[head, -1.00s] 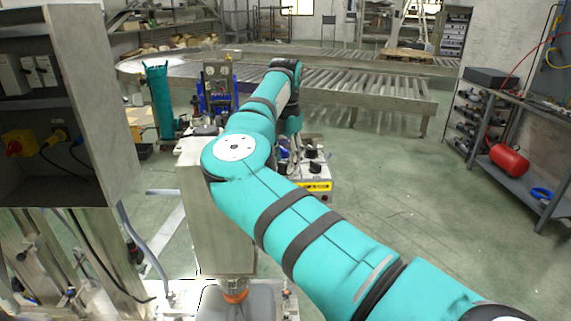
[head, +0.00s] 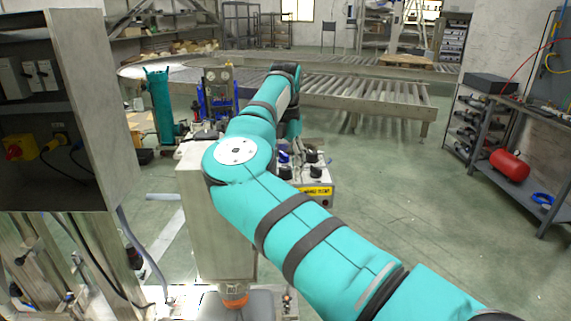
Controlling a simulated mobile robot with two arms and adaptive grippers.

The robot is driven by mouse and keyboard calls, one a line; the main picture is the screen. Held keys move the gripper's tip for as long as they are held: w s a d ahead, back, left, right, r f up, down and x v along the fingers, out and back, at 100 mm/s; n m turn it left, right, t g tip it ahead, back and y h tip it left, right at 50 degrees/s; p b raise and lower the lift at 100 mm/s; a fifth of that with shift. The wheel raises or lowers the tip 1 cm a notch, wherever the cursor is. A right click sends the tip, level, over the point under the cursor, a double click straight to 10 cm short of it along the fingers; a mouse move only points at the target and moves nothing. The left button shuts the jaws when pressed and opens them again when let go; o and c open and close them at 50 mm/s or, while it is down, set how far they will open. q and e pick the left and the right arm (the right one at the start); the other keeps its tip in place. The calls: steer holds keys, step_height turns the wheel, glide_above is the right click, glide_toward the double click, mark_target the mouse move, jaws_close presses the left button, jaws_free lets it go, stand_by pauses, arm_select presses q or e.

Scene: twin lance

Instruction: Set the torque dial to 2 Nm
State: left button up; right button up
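A small light control box (head: 322,199) with a yellow label stands beyond my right arm, near the middle of the head view. Black knobs (head: 312,157) show on its top. I cannot tell which knob is the torque dial, and its setting is too small to read. My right arm comes in from the lower right, bends at a round white-capped joint, and reaches away to the box. My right gripper (head: 285,157) is down at the box's left part, mostly hidden behind the arm. I cannot see its fingers clearly, nor whether they touch a knob. My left gripper is not in view.
A grey cabinet (head: 88,90) with a yellow-and-red switch stands close at the left. Roller conveyors (head: 370,100) run across the back. A workbench (head: 530,115) with a red tank (head: 509,165) stands at the right. The green floor between is clear.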

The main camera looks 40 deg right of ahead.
mark_target(286, 167)
steer(key=shift+r, duration=0.1)
step_height(286, 167, up, 12)
stand_by(0.5)
stand_by(0.5)
